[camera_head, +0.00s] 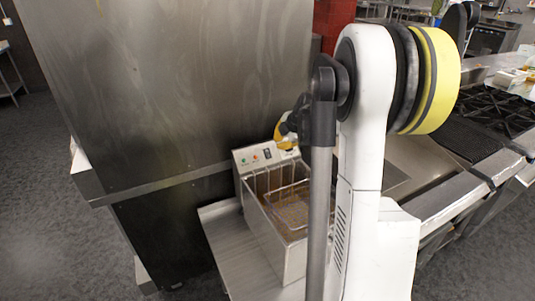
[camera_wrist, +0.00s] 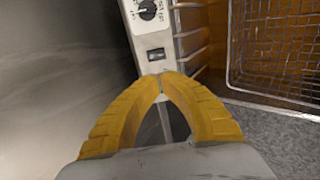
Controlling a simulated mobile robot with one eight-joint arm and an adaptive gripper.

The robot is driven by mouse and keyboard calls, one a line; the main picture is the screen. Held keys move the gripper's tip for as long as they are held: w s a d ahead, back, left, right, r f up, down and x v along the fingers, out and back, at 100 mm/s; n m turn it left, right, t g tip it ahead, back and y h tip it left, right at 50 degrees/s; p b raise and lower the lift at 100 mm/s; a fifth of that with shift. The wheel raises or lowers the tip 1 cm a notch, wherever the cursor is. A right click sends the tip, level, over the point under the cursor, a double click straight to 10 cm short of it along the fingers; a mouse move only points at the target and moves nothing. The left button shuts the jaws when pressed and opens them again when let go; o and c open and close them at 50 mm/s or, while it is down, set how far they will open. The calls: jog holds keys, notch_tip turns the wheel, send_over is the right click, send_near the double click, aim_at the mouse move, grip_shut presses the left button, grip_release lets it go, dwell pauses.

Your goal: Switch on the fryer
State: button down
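The fryer (camera_head: 294,264) is a small steel box with a wire basket (camera_head: 285,202) and brownish oil, standing on a steel counter. Its raised control panel (camera_head: 243,160) has a green and a red spot and a dark switch (camera_head: 268,154). In the wrist view the dark rocker switch (camera_wrist: 156,54) sits on the panel below a black knob (camera_wrist: 147,10). My yellow gripper (camera_wrist: 161,78) has its fingertips together and empty, just below the switch in the picture; whether they touch the panel is unclear. In the head view my gripper (camera_head: 286,134) is partly hidden behind my arm.
A tall steel cabinet (camera_head: 170,80) stands close on the left of the fryer. The steel counter (camera_head: 225,235) has bare room beside the fryer. A stove with black grates (camera_head: 490,112) is on the right. Grey floor is open at left.

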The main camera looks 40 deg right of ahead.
aim_at(267, 156)
jog(key=b+x, duration=0.3)
jog(key=x, duration=1.1)
jog(key=shift+b, duration=0.3)
jog(key=shift+w+f+b, duration=0.2)
jog(key=shift+f+b, duration=0.4)
jog(key=shift+b, duration=0.1)
jog(key=shift+s+t+b, duration=0.1)
jog(key=shift+t+b, duration=0.2)
jog(key=shift+t, duration=0.2)
jog(key=shift+r, duration=0.3)
jog(key=shift+r+p, duration=0.55)
jog(key=shift+r, duration=0.05)
